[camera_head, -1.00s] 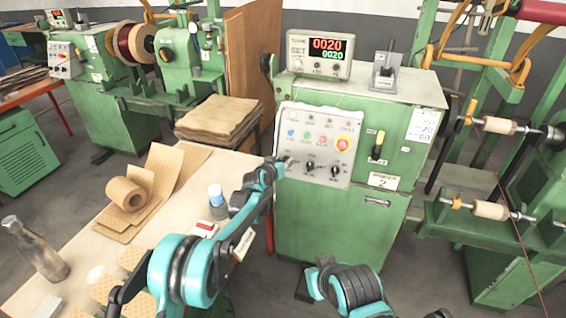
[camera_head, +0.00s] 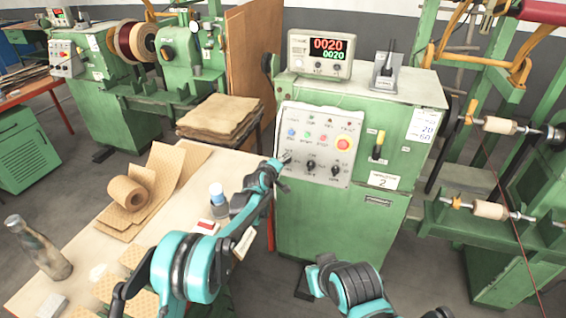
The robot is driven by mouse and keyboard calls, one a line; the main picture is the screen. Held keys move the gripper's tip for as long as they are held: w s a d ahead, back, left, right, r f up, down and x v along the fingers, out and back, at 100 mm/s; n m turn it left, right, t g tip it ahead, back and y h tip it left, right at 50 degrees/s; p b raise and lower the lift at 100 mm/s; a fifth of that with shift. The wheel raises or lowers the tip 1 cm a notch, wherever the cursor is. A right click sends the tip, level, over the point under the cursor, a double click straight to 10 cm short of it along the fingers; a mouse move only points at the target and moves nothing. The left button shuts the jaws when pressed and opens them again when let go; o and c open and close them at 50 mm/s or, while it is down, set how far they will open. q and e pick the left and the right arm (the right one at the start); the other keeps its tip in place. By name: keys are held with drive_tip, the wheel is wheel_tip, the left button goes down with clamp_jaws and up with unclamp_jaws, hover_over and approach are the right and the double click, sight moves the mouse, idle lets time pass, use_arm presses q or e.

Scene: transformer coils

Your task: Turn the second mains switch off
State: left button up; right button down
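The green machine (camera_head: 330,225) labelled 2 stands at the centre. Its grey control panel (camera_head: 338,125) carries coloured buttons, a red emergency stop (camera_head: 344,143) and a lower row of black rotary switches. The middle switch (camera_head: 310,165) and right switch (camera_head: 335,169) are uncovered. My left gripper (camera_head: 283,160) is at the panel's lower left, at the leftmost switch, which it mostly hides. I cannot tell whether its fingers touch or grip that switch; they are too small. The panel lettering is too blurred to read surely. My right arm shows at the bottom, but its gripper is out of view.
A counter box (camera_head: 320,54) reading 0020 stands on the machine, beside a small black-levered device (camera_head: 386,70). A yellow-and-black handle (camera_head: 377,150) is right of the panel. A table (camera_head: 190,215) with a paper roll (camera_head: 128,192) and bottles lies left, under my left arm.

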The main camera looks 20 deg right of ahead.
use_arm(q)
drive_tip(key=shift+f+n, duration=0.15)
drive_tip(key=shift+n, duration=2.15)
drive_tip(key=o, duration=1.2)
drive_tip(key=shift+c, duration=0.2)
drive_tip(key=shift+s+a, duration=0.1)
drive_tip(key=shift+s, duration=0.05)
drive_tip(key=v, duration=1.2)
